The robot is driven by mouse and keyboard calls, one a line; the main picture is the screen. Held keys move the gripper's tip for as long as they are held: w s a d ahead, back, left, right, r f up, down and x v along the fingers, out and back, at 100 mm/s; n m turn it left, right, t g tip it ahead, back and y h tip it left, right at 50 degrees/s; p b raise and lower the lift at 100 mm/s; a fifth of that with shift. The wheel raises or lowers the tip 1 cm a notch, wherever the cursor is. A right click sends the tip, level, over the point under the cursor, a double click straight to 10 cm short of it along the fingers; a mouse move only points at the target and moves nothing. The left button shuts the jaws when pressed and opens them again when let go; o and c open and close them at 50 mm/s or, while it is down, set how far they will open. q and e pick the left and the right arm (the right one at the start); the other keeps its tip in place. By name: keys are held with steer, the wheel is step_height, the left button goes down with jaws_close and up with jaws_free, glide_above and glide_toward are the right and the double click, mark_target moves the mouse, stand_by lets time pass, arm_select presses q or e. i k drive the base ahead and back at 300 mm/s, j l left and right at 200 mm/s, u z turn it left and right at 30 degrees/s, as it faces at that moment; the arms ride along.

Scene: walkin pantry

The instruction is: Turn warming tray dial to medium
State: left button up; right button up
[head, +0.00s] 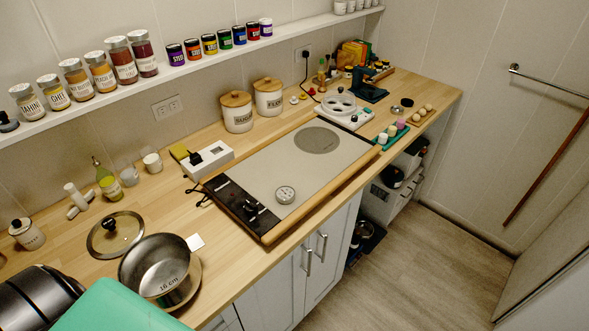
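The warming tray (285,155) lies on the wooden counter in the middle of the head view. It has a pale flat top, a wooden rail along its front side and a black control strip (228,198) at its left end. A small dark dial (250,208) with light marks around it sits on this strip. Its setting is too small to read. Neither of my grippers shows in the view.
A steel pot (158,268) and glass lid (115,234) stand left of the tray. A teal shape (115,308) and black shiny object (38,300) fill the lower left. Floor is clear at right.

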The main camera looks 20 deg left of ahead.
mark_target(252, 208)
steer(key=u, duration=1.15)
